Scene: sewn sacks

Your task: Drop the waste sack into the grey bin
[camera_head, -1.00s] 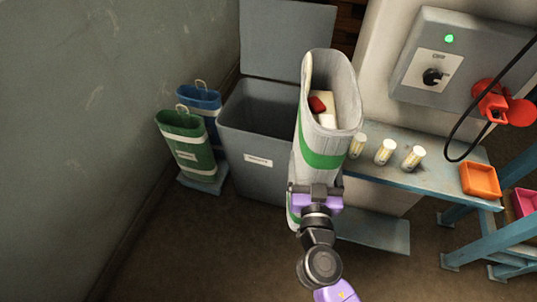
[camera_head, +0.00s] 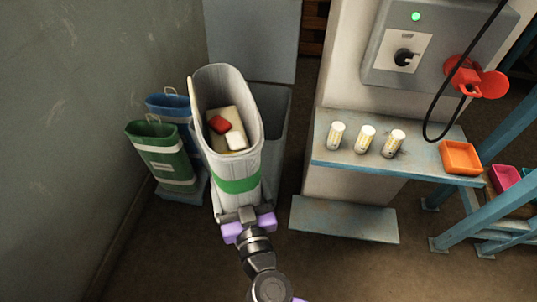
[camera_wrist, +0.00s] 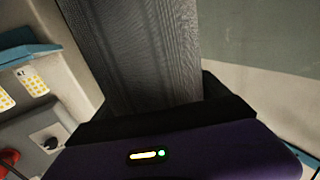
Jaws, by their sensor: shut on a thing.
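The waste sack (camera_head: 238,185) is a pale grey, upright, open-topped sack with a green band. Red and white items lie inside it. My gripper (camera_head: 247,217) is shut on its lower front side and holds it up in front of the grey bin (camera_head: 273,125). The sack hides most of the bin, including its front; the bin's raised lid (camera_head: 250,40) shows behind. I cannot tell whether the sack is over the opening. In the wrist view the sack's grey cloth (camera_wrist: 135,50) rises from my gripper, whose fingertips are hidden.
A green sack (camera_head: 162,155) and a blue sack (camera_head: 170,106) stand on a low platform at the left wall. At right, a blue shelf (camera_head: 330,155) bears several pale cylinders and an orange tray (camera_head: 461,158). A low blue step (camera_head: 345,220) lies below it.

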